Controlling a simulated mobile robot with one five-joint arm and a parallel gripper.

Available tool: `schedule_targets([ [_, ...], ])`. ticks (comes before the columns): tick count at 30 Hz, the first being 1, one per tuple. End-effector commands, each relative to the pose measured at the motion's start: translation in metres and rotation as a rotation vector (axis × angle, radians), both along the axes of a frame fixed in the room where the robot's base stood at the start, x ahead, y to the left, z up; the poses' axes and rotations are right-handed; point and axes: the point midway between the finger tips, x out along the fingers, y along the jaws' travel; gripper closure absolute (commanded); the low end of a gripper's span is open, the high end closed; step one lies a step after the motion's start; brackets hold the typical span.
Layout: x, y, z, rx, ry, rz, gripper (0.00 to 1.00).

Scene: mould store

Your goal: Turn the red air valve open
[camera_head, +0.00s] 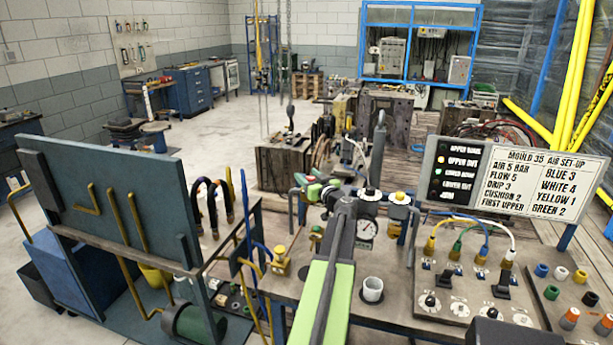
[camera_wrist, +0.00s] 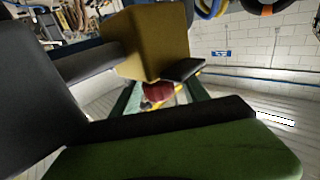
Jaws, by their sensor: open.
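In the wrist view a small dark red part (camera_wrist: 158,91), which looks like the red air valve's handle, shows just below a brass-yellow block (camera_wrist: 155,42). Dark and green parts of my gripper fill the foreground and hide much around it. In the head view my green arm reaches forward over the bench, and my gripper (camera_head: 318,189) is open at its far end, close to the pipework left of a pressure gauge (camera_head: 367,230). The valve is mostly hidden there, and I cannot tell whether the gripper touches it or which way the handle points.
A white cup (camera_head: 372,289) stands on the bench right of my arm. A panel of coloured hoses and knobs (camera_head: 460,295) is at the right, under a set-up sign (camera_head: 546,180). Brass fittings (camera_head: 280,263) stand left. A blue-grey board (camera_head: 105,195) rises further left.

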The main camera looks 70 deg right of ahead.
Motion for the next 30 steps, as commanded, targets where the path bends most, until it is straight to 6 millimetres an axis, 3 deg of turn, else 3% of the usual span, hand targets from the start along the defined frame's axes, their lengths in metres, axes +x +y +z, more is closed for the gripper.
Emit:
schedule_targets([
  [15, -0.103, 0.091, 0.000, 0.000, 0.000, -0.003, 0.47],
  [21, -0.121, 0.106, 0.000, 0.000, 0.000, -0.001, 0.47],
  [30, -0.123, 0.108, 0.000, 0.000, 0.000, 0.001, 0.47],
])
